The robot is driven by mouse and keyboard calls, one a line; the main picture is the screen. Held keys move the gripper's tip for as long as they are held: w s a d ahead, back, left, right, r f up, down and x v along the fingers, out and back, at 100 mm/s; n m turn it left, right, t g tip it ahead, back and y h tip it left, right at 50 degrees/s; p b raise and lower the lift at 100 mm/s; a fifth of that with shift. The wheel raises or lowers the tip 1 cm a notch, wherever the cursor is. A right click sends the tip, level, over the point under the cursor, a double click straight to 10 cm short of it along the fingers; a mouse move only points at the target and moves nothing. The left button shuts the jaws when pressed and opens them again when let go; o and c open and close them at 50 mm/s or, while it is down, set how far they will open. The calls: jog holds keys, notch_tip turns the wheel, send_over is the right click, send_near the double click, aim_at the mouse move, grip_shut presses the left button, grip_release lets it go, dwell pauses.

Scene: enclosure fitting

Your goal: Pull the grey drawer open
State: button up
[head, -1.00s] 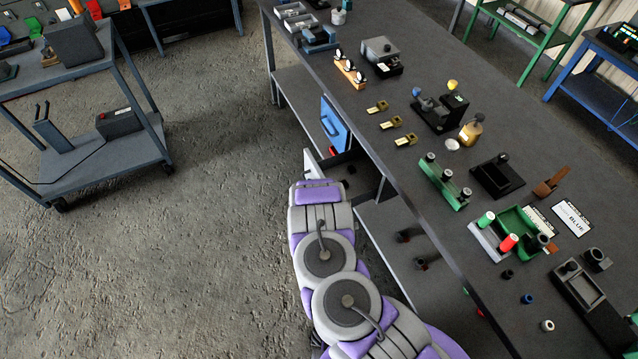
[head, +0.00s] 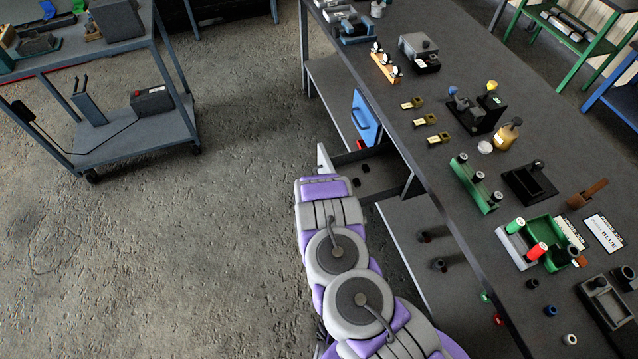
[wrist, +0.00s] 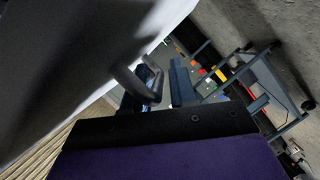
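The grey drawer (head: 325,159) stands out from under the workbench in the head view, its pale front to the left and its dark inside showing with small dark items. My arm hides part of it and hides my gripper there. In the wrist view the drawer front (wrist: 70,60) fills the upper left, with its grey bar handle (wrist: 135,83) standing off it. My gripper (wrist: 157,92) has its two dark fingers apart, with the handle's end in the space between them. A gap shows between the handle and the right finger. Whether the left finger touches the handle is unclear.
The workbench (head: 455,215) carries several fixtures and parts. A blue panel with a handle (head: 365,117) is under it, beyond the drawer. A grey cart (head: 130,140) stands at the left. The concrete floor (head: 200,255) between cart and bench is clear.

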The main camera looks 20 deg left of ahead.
jog(key=shift+a, duration=0.1)
dwell(0.4)
jog(key=shift+r, duration=0.1)
jog(key=p+v, duration=0.4)
jog(key=v, duration=1.3)
jog(key=shift+p, duration=0.4)
jog(key=shift+s, duration=0.1)
